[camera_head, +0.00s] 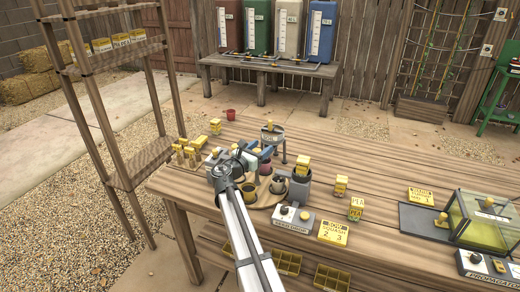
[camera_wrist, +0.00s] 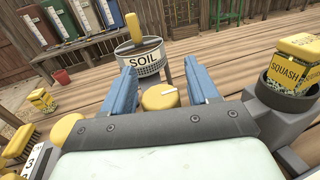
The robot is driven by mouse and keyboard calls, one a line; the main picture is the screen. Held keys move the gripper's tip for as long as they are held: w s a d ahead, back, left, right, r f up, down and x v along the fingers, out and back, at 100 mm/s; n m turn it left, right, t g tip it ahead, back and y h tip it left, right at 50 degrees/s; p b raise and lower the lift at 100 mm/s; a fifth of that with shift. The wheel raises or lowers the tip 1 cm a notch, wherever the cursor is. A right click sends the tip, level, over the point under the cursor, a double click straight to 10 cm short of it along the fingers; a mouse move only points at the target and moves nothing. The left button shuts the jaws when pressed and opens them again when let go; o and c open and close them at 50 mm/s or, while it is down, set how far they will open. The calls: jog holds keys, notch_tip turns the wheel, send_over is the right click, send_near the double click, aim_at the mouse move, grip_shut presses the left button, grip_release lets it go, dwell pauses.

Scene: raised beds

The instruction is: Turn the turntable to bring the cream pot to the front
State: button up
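The round wooden turntable (camera_head: 266,199) lies on the bench, partly hidden by my arm. Several small pots stand on it: a pale one that looks like the cream pot (camera_head: 278,187) at its right, an olive-yellow one (camera_head: 249,193) at the front and a purple one (camera_head: 265,167) farther back. My gripper (camera_head: 246,159) is over the turntable's left and middle part. Gaps seem to show beside the knob. The pots are hidden there.
A grey cup with a squash packet (camera_head: 300,187) stands close right of the turntable. A SOIL container (camera_head: 272,134) stands behind it. A glass-lidded box (camera_head: 482,220) is far right.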

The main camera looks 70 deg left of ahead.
jog(key=c, duration=0.9)
jog(key=shift+w+d+m+t+h, duration=0.1)
jog(key=shift+m+t+h, duration=0.25)
jog(key=shift+m+h, duration=0.6)
jog(key=shift+s+d+m+t+h, duration=0.15)
jog(key=shift+m+t+h, duration=0.35)
jog(key=shift+h, duration=0.8)
jog(key=shift+w+d+m+t+h, duration=0.15)
jog(key=shift+m+t+h, duration=0.1)
jog(key=shift+m+h, duration=0.75)
jog(key=o, duration=1)
jog(key=s+d, duration=0.1)
jog(key=s, duration=1.2)
jog(key=shift+s+d, duration=0.35)
